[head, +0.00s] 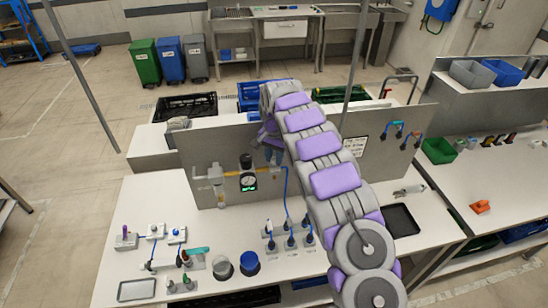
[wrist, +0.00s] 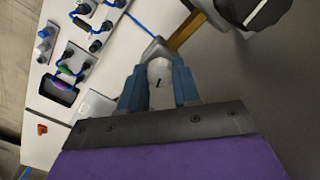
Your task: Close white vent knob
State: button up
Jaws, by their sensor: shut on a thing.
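The white vent knob (wrist: 158,70) sits between the two blue fingers of my gripper (wrist: 159,85) in the wrist view. It has a small dark mark on its face. The fingers are shut on its sides. In the head view my gripper (head: 270,148) is in front of the grey upright panel (head: 213,150), at the right end of a yellow pipe line. My arm hides part of it, and I cannot make out the knob there.
A black regulator knob (wrist: 252,8) with a white line is close by. A round gauge (head: 248,182) hangs left of my gripper. A blue hose (head: 286,190) runs down to fittings on the white bench (head: 200,285). A black tray (head: 401,220) lies at right.

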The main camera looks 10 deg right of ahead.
aim_at(274, 158)
jog(key=n, duration=0.6)
jog(key=shift+r, duration=0.1)
jog(key=n+b, duration=0.1)
jog(key=n, duration=0.6)
jog(key=shift+w, duration=0.1)
dwell(0.5)
jog(key=o, duration=1.1)
jog(key=shift+c, duration=0.2)
notch_tip(274, 158, up, 17)
jog(key=p, duration=0.5)
